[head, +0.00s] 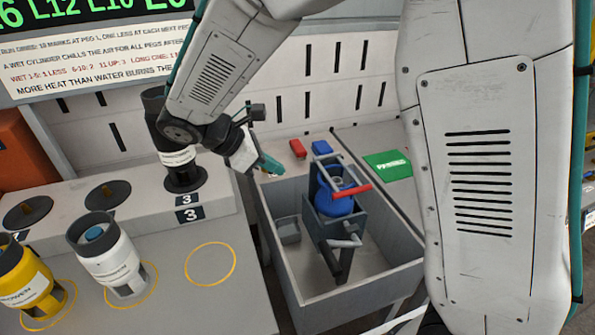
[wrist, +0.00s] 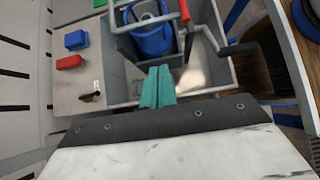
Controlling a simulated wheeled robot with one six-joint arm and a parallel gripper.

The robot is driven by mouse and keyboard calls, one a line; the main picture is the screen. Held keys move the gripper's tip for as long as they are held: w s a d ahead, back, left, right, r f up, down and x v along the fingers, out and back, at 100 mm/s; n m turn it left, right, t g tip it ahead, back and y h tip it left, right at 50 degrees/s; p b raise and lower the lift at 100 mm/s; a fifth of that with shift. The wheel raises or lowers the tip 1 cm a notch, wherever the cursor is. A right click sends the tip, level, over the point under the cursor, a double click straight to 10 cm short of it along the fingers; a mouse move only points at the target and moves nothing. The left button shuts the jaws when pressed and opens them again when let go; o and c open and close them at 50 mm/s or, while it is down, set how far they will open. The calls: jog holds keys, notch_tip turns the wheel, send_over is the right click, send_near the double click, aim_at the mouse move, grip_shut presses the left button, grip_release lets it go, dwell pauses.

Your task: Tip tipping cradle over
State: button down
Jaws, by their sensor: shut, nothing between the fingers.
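The tipping cradle (head: 325,200) is a grey frame with a red-gripped handle, standing in a grey sink-like basin (head: 285,270). A blue vessel (head: 335,198) sits inside the frame. In the wrist view the cradle (wrist: 120,42) is at the top centre with the blue vessel (wrist: 150,40) in it, and the red grip (wrist: 185,10) is at its right. My gripper (head: 272,166) has teal fingers and is shut and empty, left of the cradle near the basin's back edge. In the wrist view its fingertips (wrist: 158,78) point toward the cradle, apart from the red grip. The vessel's contents are hidden.
A red block (head: 298,148) and a blue block (head: 322,147) lie on the ledge behind the basin. Black (head: 175,145), white (head: 108,258) and yellow (head: 30,280) cylinders stand at the left. A ringed spot (head: 210,263) is empty.

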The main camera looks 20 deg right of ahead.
jog(key=x, duration=0.3)
jog(key=d+r+x, duration=0.1)
jog(key=x, duration=0.7)
jog(key=shift+d+r, duration=0.15)
jog(key=shift+d, duration=0.75)
